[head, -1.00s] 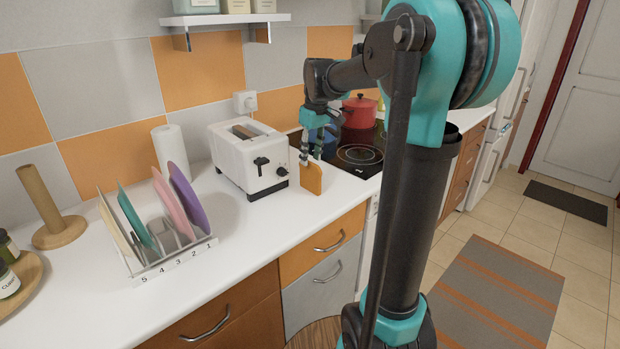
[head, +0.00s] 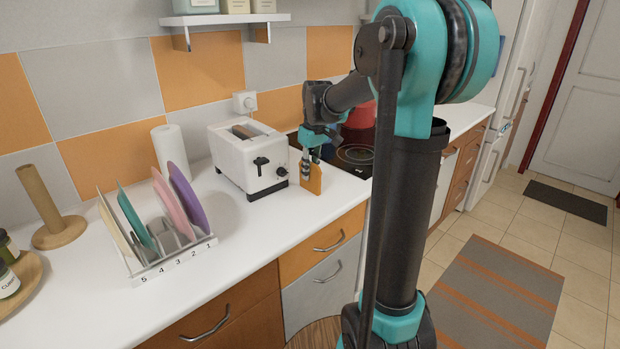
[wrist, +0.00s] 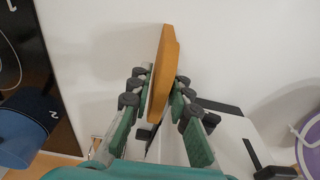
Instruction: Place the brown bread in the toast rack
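The brown bread (head: 315,180), an orange-brown slice, stands upright on the white counter just right of the toaster. My gripper (head: 307,172) is down at the slice. In the wrist view the bread (wrist: 163,72) lies between the two fingers of my gripper (wrist: 161,85), which are very close to both its faces. I cannot tell whether they press on it. A white rack (head: 175,263) numbered 1 to 5 stands on the counter at the left, with coloured plates upright in it. I cannot make out a separate toast rack.
The white toaster (head: 250,165) stands between the numbered rack and my gripper. A paper roll (head: 170,150) is behind the rack. A red pot (head: 360,116) and the black hob (head: 354,155) are at the right. The counter's front strip is clear.

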